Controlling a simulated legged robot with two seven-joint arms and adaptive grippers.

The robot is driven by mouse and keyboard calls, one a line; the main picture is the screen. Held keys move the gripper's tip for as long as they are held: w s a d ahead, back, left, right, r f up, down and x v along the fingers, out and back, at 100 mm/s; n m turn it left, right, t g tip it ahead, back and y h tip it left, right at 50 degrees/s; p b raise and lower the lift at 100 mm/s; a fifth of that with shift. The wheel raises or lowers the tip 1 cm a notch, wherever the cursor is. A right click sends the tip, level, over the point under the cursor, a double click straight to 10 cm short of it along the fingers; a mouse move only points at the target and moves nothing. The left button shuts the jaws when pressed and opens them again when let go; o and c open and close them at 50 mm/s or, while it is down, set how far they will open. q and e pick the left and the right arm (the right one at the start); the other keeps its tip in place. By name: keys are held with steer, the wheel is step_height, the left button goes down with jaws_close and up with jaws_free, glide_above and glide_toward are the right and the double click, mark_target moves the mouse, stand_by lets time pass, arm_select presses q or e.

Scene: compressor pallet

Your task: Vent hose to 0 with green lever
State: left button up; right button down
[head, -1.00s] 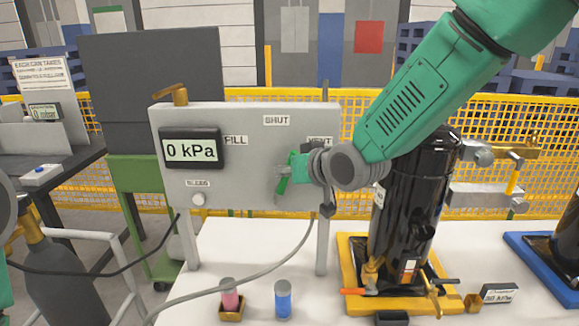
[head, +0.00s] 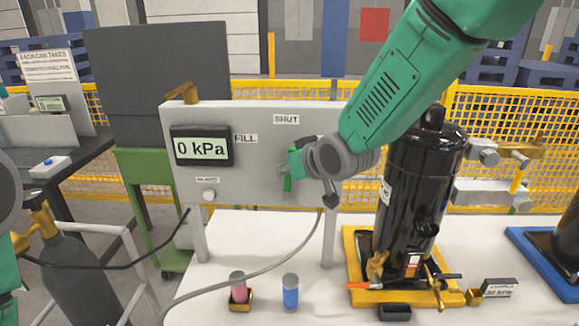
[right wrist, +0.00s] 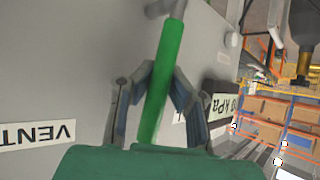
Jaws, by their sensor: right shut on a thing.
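The grey panel (head: 262,160) carries a gauge (head: 202,147) that reads 0 kPa. The green lever (head: 288,183) hangs down on the panel's right part, below the SHUT label (head: 286,119). My right gripper (head: 302,163) is at the lever in the head view. In the right wrist view the gripper's fingers (right wrist: 157,95) are shut around the green lever (right wrist: 158,85), one on each side. The VENT label (right wrist: 38,135) shows there upside down; in the head view my arm hides it. The grey hose (head: 262,268) runs across the white table. My left gripper is out of view.
A black compressor (head: 418,190) stands in a yellow tray (head: 447,297) right of the panel. A FILL label (head: 245,138) and bleed knob (head: 208,196) are on the panel. A gas cylinder (head: 62,265) stands left.

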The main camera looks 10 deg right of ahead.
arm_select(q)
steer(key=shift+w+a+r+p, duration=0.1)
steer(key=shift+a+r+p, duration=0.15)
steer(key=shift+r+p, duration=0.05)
arm_select(e)
steer(key=shift+s+a+f+g, duration=0.3)
steer(key=shift+a+f, duration=0.15)
steer(key=shift+f, duration=0.1)
steer(key=c, duration=1.5)
jaws_free()
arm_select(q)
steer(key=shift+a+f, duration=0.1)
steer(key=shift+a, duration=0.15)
arm_select(e)
steer(key=shift+w+a+r, duration=0.1)
steer(key=shift+a+r, duration=0.05)
steer(key=shift+r, duration=0.2)
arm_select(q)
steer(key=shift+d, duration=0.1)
arm_select(e)
steer(key=shift+a+v, duration=0.2)
steer(key=shift+v, duration=5.7)
steer(key=shift+f, duration=0.1)
